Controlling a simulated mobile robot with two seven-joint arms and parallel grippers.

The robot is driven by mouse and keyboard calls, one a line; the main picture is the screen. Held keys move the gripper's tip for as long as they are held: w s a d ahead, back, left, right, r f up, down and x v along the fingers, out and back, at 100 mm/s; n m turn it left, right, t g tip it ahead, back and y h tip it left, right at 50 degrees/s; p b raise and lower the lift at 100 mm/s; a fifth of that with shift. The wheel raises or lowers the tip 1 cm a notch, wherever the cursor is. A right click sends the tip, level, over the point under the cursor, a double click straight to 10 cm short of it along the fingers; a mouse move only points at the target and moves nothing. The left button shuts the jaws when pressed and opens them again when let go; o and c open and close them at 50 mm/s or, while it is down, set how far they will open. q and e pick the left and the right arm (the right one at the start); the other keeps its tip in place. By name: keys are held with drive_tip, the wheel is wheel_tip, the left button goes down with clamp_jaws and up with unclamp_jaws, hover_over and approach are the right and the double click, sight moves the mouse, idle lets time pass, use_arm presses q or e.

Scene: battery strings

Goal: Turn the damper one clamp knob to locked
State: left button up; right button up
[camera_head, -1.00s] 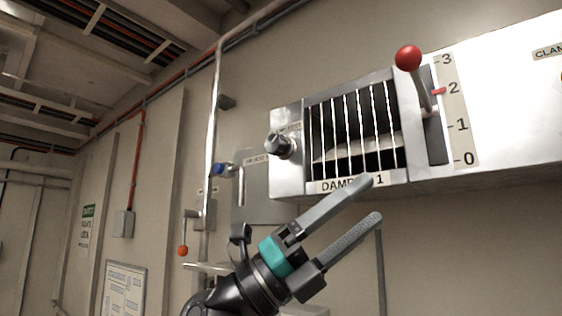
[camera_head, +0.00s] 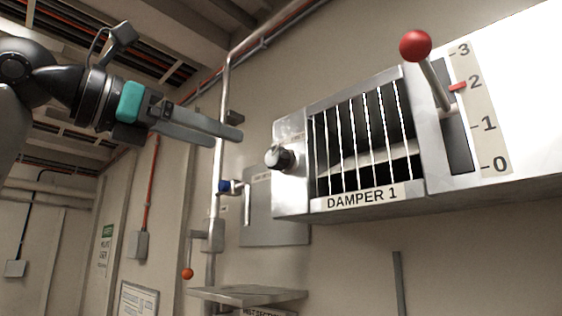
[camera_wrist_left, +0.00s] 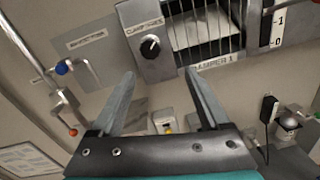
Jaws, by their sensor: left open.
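The damper one clamp knob (camera_head: 280,158) is a round dark-and-silver knob on the left metal panel of the DAMPER 1 unit (camera_head: 362,197). In the left wrist view the knob (camera_wrist_left: 150,46) is black with a white pointer mark, under a label reading roughly "CLAMP 1 RES". My left gripper (camera_head: 238,138) is open and empty, up and left of the knob in the head view and apart from it. In the wrist view its fingers (camera_wrist_left: 160,75) are spread, with the knob beyond them. My right gripper is not clearly in view.
A lever with a red ball (camera_head: 416,45) stands beside a 0–3 scale (camera_head: 484,110). A blue-knobbed valve (camera_head: 225,186), a vertical pipe (camera_head: 216,150) and an orange-ended handle (camera_head: 187,273) are left of the unit. A metal shelf (camera_head: 247,294) juts out below.

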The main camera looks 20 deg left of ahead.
sight(271, 159)
use_arm(q)
drive_tip(key=shift+n+y, duration=0.4)
drive_tip(key=shift+y, duration=0.1)
drive_tip(key=p+x, duration=0.1)
drive_tip(key=x, duration=0.3)
drive_tip(key=p+x, duration=0.1)
drive_tip(key=x, duration=0.4)
drive_tip(key=a+r+p+x, duration=0.1)
drive_tip(key=x, duration=0.4)
drive_tip(key=shift+w, duration=0.25)
drive_tip(key=shift+a, duration=0.1)
clamp_jaws()
